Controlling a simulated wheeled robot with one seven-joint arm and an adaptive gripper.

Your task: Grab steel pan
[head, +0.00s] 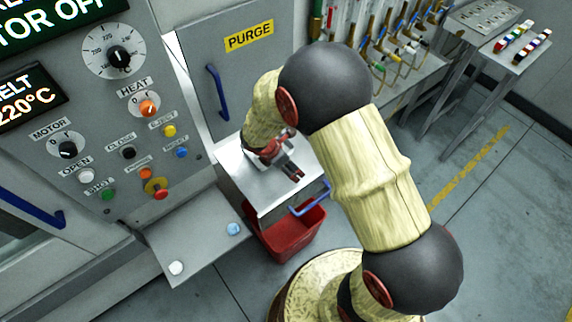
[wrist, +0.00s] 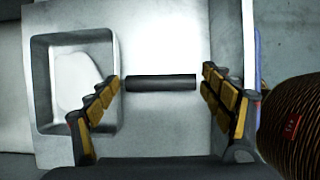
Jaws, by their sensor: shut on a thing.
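The steel pan (wrist: 44,95), a square metal dish, shows at the left in the wrist view. A pale rounded patch lies inside it. A short dark bar (wrist: 160,83), which looks like its handle, extends to the right from the pan. My gripper (wrist: 161,82) has one finger at each end of this bar, with the left finger over the pan's right rim. It is shut on the pan, with the fingers held apart. In the head view my gripper (head: 290,168) is low over a grey metal top; I cannot make out the pan there.
The grey metal top (head: 250,185) has a blue handle (head: 311,199) at its front. A red bin (head: 285,238) stands below. The control panel (head: 120,150) is to the left, and the PURGE door (head: 240,70) rises behind.

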